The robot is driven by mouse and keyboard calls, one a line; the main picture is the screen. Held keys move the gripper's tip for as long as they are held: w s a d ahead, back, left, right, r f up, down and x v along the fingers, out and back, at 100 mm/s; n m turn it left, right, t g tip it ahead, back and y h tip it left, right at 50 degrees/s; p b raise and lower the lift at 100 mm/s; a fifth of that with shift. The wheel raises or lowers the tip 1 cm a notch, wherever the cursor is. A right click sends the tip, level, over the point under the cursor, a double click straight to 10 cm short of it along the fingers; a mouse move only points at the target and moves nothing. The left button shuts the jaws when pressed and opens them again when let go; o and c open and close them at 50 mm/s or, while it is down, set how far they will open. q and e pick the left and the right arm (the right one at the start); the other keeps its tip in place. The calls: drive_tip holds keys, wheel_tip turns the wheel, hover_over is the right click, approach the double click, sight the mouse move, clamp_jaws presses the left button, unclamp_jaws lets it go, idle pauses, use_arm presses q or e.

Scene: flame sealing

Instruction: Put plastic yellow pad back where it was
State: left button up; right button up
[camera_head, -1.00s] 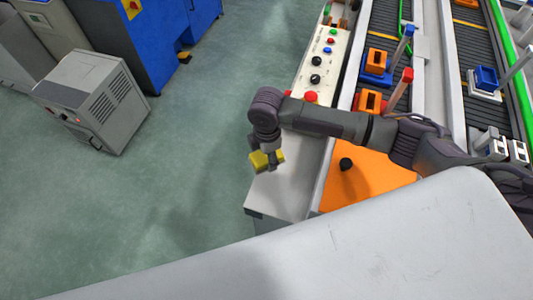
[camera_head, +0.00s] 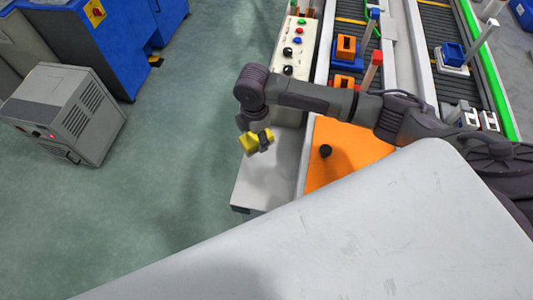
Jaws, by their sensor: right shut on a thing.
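The yellow plastic pad (camera_head: 250,142) is held in my right gripper (camera_head: 262,141), which is shut on it. The pad shows on both sides of the dark fingers. The gripper hangs over the left edge of the light grey worktop (camera_head: 265,182), and the pad appears above it; the exact height cannot be told. My right arm reaches in from the right side. My left gripper is not in view.
A control panel (camera_head: 294,50) with buttons and conveyors with orange and blue blocks stand behind. A grey cabinet (camera_head: 70,110) stands at left. Green floor (camera_head: 160,190) is open between.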

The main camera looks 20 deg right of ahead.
drive_tip(key=d+f, duration=0.1)
drive_tip(key=d, duration=0.1)
drive_tip(key=w+d+f+b, duration=0.1)
drive_tip(key=d+f, duration=0.1)
drive_tip(key=w+d+f, duration=0.1)
drive_tip(key=d, duration=0.1)
drive_tip(key=shift+w+d+f, duration=0.1)
drive_tip(key=shift+d+f, duration=0.05)
drive_tip(key=shift+d, duration=0.15)
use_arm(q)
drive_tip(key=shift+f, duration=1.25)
use_arm(e)
drive_tip(key=shift+f, duration=2.15)
drive_tip(key=shift+f, duration=0.15)
drive_tip(key=o, duration=1.1)
